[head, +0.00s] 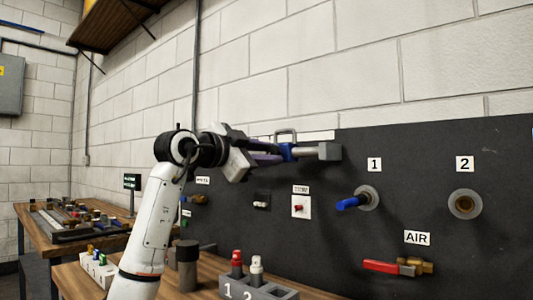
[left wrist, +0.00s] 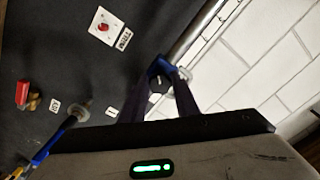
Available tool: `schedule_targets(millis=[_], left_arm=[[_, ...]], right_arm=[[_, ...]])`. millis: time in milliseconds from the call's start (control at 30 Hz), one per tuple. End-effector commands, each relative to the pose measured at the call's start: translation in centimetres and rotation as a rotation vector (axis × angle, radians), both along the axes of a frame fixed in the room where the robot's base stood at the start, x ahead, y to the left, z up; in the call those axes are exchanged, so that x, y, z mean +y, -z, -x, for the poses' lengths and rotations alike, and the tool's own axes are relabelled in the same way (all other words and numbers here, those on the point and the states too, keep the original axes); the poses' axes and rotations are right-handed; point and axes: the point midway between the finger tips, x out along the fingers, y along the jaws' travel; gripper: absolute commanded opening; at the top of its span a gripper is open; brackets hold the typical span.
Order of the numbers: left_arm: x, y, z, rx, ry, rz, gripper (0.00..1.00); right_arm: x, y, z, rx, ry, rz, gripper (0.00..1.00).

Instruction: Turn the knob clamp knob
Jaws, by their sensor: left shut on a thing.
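The clamp has a blue body (head: 288,152) on a horizontal grey bar (head: 322,151) along the top of the dark panel. In the left wrist view its black knob (left wrist: 158,84) sits between my two dark fingers, in front of the blue body. My left gripper (head: 270,158) reaches in from the left and is shut on the knob. In the head view the knob is hidden by the gripper. How far the knob is turned cannot be told. My right gripper is in neither view.
A grey holder (head: 258,291) with bottles stands on the wooden bench.

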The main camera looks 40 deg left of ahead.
Motion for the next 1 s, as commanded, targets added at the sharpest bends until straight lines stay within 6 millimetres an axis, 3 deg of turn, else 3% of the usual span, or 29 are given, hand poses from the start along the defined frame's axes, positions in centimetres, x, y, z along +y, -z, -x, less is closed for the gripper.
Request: schedule_targets(millis=[433,467,533,867,1000], left_arm=[[0.0,0.0,0.0,0.001,0.001,0.008,0.06],[0.0,0.0,0.0,0.001,0.001,0.008,0.31],[-0.1,0.0,0.0,0.001,0.001,0.008,0.43],[0.0,0.0,0.1,0.000,-0.001,0.008,0.45],[0.2,0.0,1.5,-0.002,-0.001,0.007,0.45]], right_arm=[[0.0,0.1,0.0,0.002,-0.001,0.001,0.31],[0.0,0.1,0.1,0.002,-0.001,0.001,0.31],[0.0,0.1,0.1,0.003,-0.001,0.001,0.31],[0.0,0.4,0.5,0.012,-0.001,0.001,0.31],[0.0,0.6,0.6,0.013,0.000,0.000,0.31]])
